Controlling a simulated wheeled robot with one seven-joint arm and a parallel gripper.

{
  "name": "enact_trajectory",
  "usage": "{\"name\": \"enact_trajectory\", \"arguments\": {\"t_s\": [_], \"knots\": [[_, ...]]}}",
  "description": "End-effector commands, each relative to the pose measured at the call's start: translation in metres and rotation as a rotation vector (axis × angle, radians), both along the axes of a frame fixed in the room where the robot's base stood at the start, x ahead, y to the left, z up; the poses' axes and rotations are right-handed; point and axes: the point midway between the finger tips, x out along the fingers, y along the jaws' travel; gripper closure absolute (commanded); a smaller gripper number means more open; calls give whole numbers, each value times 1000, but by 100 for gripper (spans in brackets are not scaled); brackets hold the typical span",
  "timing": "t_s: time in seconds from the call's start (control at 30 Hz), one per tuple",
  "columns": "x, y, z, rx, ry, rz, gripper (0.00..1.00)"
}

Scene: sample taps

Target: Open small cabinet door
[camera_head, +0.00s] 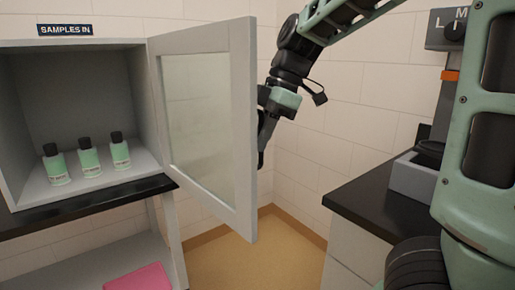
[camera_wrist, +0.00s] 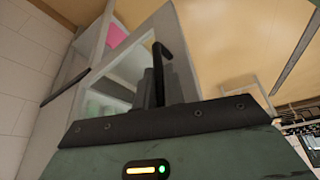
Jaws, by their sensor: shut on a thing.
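The small cabinet (camera_head: 95,98) under the "SAMPLES IN" sign stands at the left in the head view. Its glass-paned door (camera_head: 242,130) stands wide open, swung out toward me, hinged on the cabinet's right side. My gripper (camera_head: 265,135) is at the door's free edge, on its outer face, partly hidden by the door frame. In the wrist view my gripper (camera_wrist: 155,90) is shut on the black door handle (camera_wrist: 168,60). The door also shows there, with its pane (camera_wrist: 130,68). Three green bottles with black caps (camera_head: 89,160) stand upright inside the cabinet.
A dark ledge (camera_head: 90,208) runs under the cabinet, with a pink item (camera_head: 140,277) on the shelf below. At the right is a black-topped counter (camera_head: 370,205) with a grey device (camera_head: 412,178). Between them is open tan floor (camera_head: 255,265).

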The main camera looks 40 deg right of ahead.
Motion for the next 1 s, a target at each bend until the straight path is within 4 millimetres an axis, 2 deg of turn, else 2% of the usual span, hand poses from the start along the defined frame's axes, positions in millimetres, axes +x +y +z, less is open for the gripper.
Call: {"name": "enact_trajectory", "arguments": {"t_s": [0.37,0.4,0.47,0.5,0.8,1.0], "knots": [[3,-1,2,0,-6,2,100],[3,-1,2,0,-6,2,86],[3,-1,2,0,-6,2,70],[3,-1,2,0,-6,2,67],[2,-2,3,0,-3,3,67],[-1,-11,26,0,-6,2,67]]}}
